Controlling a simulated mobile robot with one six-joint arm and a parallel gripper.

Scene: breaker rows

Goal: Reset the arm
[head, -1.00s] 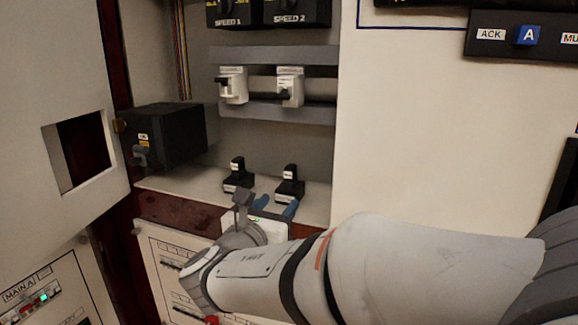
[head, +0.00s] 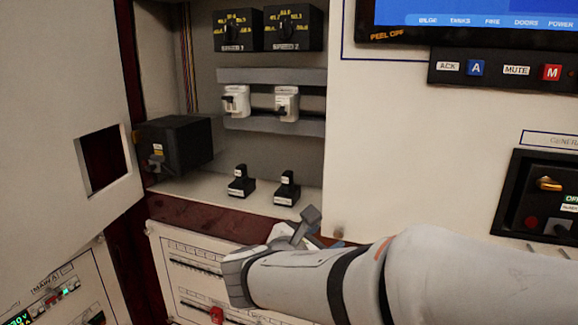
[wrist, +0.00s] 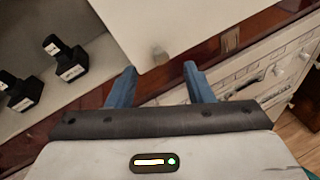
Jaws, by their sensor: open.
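My gripper (wrist: 159,84) is open and empty in the wrist view, its two blue fingers apart. They point toward the lower edge of a pale panel and the dark red ledge beneath it. In the head view my gripper (head: 325,241) is mostly hidden behind my own arm, low in front of the cabinet, right of the two black switches. The left black switch (head: 240,182) and the right black switch (head: 287,188) stand upright on the cabinet floor. They also show at the left of the wrist view, clear of the fingers.
Two white breakers (head: 236,101) (head: 286,104) sit on a rail above the switches. A black box (head: 176,146) stands at the cabinet's left, beside the open door (head: 60,130). A breaker panel (head: 180,262) lies below the ledge. A button strip (head: 510,70) is at upper right.

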